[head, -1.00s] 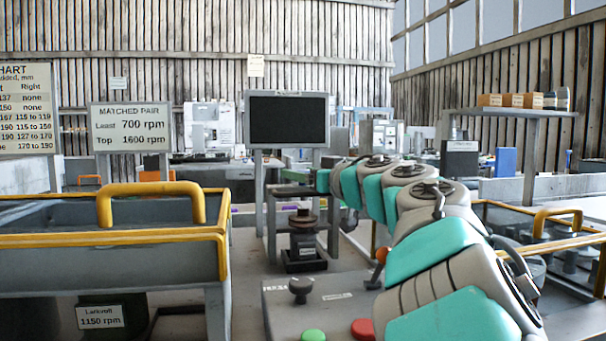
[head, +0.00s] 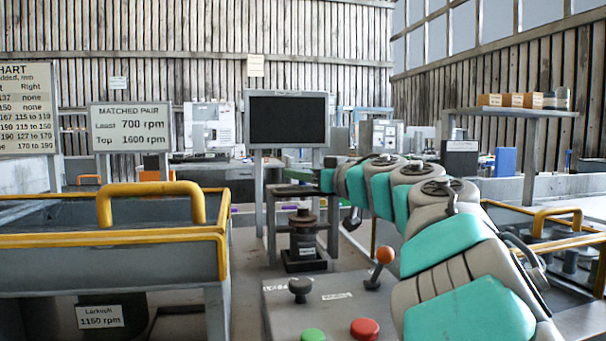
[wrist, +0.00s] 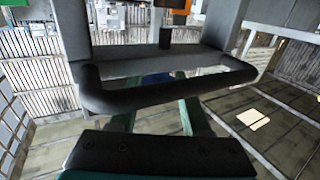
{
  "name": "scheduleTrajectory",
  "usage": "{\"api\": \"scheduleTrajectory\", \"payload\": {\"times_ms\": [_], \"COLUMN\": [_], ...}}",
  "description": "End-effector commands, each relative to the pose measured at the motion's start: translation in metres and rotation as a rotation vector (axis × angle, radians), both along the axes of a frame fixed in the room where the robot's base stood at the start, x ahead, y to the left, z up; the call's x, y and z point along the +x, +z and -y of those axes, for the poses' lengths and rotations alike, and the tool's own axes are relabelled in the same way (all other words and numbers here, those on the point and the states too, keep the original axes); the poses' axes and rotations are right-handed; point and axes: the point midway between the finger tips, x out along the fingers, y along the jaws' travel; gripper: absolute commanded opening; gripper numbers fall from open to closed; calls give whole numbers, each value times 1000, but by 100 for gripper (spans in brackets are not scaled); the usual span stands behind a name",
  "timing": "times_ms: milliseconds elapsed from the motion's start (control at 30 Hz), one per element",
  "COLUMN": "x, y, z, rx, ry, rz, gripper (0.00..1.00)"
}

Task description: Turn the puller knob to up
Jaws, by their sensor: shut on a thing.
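My arm reaches away from the lower right in the head view. In the wrist view a dark bar with screws (wrist: 160,148) crosses the bottom, and a rounded black loop (wrist: 170,92) crosses the middle in front of a grey frame.
A grey console with a black knob (head: 300,287), orange-tipped lever (head: 384,255), green button (head: 312,335) and red button (head: 365,328) stands in front. A yellow-railed cart (head: 110,240) is at left. A dark pedestal (head: 303,240) stands below the screen (head: 288,120).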

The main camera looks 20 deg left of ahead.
Motion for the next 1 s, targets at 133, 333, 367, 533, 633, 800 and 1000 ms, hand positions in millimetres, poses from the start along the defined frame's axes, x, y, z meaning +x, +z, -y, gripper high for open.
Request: {"api": "scheduleTrajectory", "payload": {"times_ms": [133,333,367,533,633,800,1000], "x": [1,1,0,-1,-1,-1,-1], "y": [0,0,0,2,2,2,1], "z": [0,1,0,1,1,1,1], "rx": [3,2,2,1,1,1,1], "ry": [87,185,194,211,210,210,209], "rz": [-1,0,1,5,5,4,4], "gripper": [0,0,0,0,0,56,78]}}
